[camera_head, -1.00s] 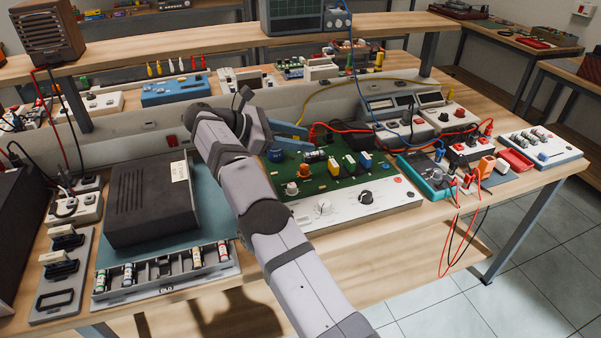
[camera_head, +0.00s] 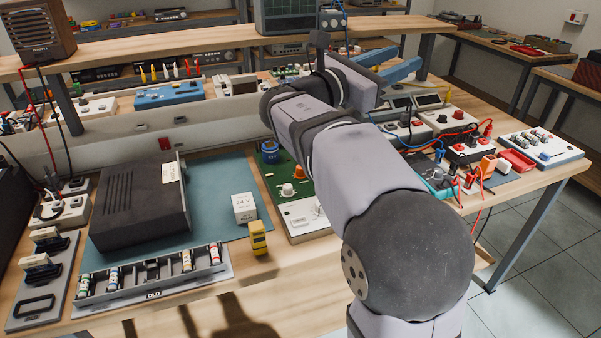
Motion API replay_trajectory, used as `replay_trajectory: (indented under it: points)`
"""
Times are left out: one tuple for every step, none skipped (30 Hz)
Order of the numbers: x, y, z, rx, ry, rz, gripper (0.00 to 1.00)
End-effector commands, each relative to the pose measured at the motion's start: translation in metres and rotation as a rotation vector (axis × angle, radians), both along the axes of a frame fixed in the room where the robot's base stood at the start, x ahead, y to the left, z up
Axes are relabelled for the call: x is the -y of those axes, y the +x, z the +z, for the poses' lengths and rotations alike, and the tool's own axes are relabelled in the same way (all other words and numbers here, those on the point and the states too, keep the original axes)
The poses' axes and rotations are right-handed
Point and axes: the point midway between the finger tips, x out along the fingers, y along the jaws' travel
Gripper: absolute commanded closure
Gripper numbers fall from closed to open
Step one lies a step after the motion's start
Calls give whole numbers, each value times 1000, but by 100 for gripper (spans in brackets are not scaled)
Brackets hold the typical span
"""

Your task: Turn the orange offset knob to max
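A green circuit board (camera_head: 271,172) with a white front panel (camera_head: 300,214) lies in the middle of the bench, its right part hidden behind my arm. A small orange knob (camera_head: 299,172) stands on the board, with a white knob (camera_head: 287,189) just in front of it and a blue round part (camera_head: 270,152) behind it. I cannot read which way the orange knob points. My gripper (camera_head: 406,60) has blue fingers spread apart with nothing seen between them. It is raised toward the back right, well away from the orange knob.
A black box (camera_head: 135,210) sits on a teal mat (camera_head: 215,192) at left. A white 24 V block (camera_head: 244,207) and a yellow part (camera_head: 258,238) stand between it and the board. A grey tray (camera_head: 150,285) lies in front. Red and blue cables run over the meters at right.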

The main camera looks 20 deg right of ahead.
Motion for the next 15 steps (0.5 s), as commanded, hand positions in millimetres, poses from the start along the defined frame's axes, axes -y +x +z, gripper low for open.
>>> replay_trajectory:
  points:
    - [-5,6,-11,-43,-30,62,63]
    - [-10,11,-18,-68,-47,106,63]
    - [-16,19,-31,-105,-66,166,63]
    - [-22,25,-42,-137,-76,213,63]
    - [-28,32,-56,-170,-83,261,63]
    - [-37,40,-77,-217,-89,327,63]
    - [-44,47,-94,-255,-88,377,63]
    - [-52,52,-113,-294,-83,429,63]
    - [-63,58,-139,-345,-72,497,63]
    - [-72,61,-159,-381,-58,549,63]
    - [-81,64,-179,-417,-40,603,63]
    - [-94,65,-203,-460,-14,671,63]
    - [-103,66,-219,-485,8,716,63]
    - [-111,66,-232,-504,30,757,63]
    - [-122,68,-245,-521,61,806,63]
